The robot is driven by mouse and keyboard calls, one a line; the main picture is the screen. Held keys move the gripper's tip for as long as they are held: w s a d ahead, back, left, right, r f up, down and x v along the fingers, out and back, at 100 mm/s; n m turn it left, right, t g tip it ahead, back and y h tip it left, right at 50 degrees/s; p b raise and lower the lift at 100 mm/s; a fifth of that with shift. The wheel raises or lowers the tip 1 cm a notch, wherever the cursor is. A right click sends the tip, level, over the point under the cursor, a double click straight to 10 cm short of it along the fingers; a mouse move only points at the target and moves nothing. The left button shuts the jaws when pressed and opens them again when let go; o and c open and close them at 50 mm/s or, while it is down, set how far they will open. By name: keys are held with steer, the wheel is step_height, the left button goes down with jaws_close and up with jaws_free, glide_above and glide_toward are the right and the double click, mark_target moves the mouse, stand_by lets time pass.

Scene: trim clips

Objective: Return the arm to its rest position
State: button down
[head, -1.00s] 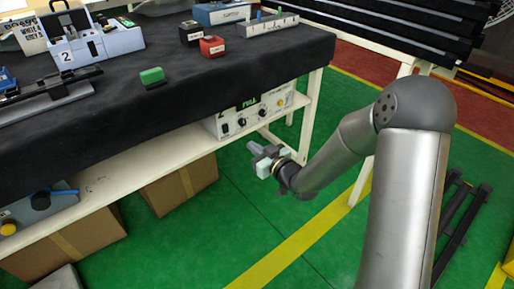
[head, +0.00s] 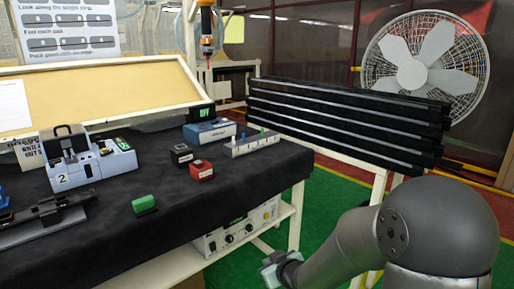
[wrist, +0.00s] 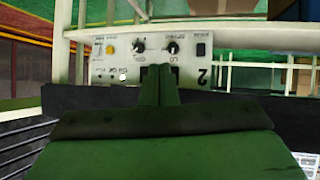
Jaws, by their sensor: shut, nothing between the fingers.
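My gripper (head: 268,262) is low in the head view, in front of the bench's right end and beside the lower shelf. It is apart from the bench and holds nothing. In the wrist view its fingers (wrist: 158,84) are together, with the upside-down control box on the shelf behind them. My arm comes in from the lower right of the head view, bent at the elbow; its lower part is cut off by the picture edge.
The black-covered bench (head: 105,235) carries a green block (head: 144,204), a red block (head: 201,170), a black block (head: 181,154) and a blue-grey device (head: 95,165). The control box (head: 237,228) sits below. A rack of black strips (head: 345,125) and a fan (head: 425,65) stand behind. Green floor is open between bench and rack.

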steer(key=s+d+r+m+g+h+p, duration=0.2)
steer(key=s+d+r+g+h+p, duration=0.15)
steer(key=s+d+r+p, duration=0.5)
steer(key=s+d+r+m+g+p, duration=0.1)
steer(key=s+r+m+g+p, duration=0.1)
steer(key=s+r, duration=0.5)
steer(key=s+d+r+m+g+h+p, duration=0.1)
steer(key=s+r+g+p, duration=0.3)
steer(key=s, duration=0.9)
step_height(320, 180, up, 3)
steer(key=shift+s+r+m, duration=0.2)
steer(key=shift+m, duration=0.5)
